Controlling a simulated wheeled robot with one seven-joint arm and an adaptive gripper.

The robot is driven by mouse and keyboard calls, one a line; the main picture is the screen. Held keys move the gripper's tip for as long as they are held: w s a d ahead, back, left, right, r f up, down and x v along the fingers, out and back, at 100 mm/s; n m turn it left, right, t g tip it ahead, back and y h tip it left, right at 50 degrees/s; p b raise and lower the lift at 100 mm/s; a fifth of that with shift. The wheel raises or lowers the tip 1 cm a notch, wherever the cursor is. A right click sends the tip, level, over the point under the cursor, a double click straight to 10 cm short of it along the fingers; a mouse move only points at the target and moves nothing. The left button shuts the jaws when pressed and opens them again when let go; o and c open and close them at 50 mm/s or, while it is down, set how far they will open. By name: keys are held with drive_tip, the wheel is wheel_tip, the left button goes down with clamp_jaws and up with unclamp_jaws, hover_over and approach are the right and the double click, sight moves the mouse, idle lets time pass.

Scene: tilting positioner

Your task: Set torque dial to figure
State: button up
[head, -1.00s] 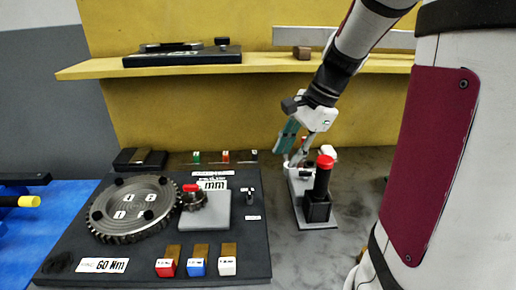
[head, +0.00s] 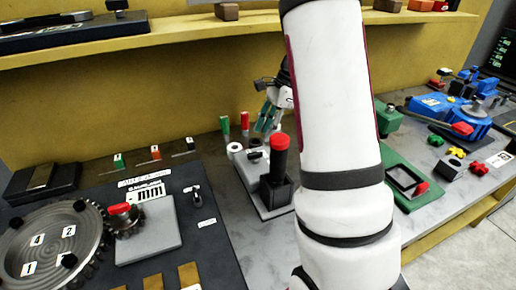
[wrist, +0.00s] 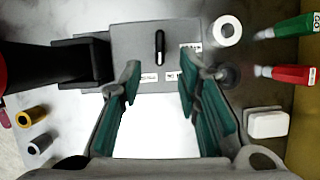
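A grey stand plate (wrist: 130,30) carries a slim black knob (wrist: 159,47) with small labels beside it, too small to read. I take this knob for the torque dial. In the wrist view it lies beyond and between my fingertips, apart from them. My gripper (wrist: 160,80) is open, with green finger pads and no object clearly held. A blank white area (wrist: 155,135) fills the space between the fingers; I cannot tell what it is. In the head view my gripper (head: 267,118) hangs over the back of the stand (head: 250,195), partly behind my arm.
A red-topped black post (head: 279,165) rises from the stand. A green-handled tool (head: 225,124) and a red-handled one (head: 245,120) stand behind it. A large gear (head: 45,245) lies left. A green fixture (head: 425,185) and a blue one (head: 450,115) stand right.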

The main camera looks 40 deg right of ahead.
sight(256, 152)
drive_tip(key=x, duration=0.7)
drive_tip(key=shift+a+f, duration=0.1)
drive_tip(key=shift+f, duration=0.1)
clamp_jaws()
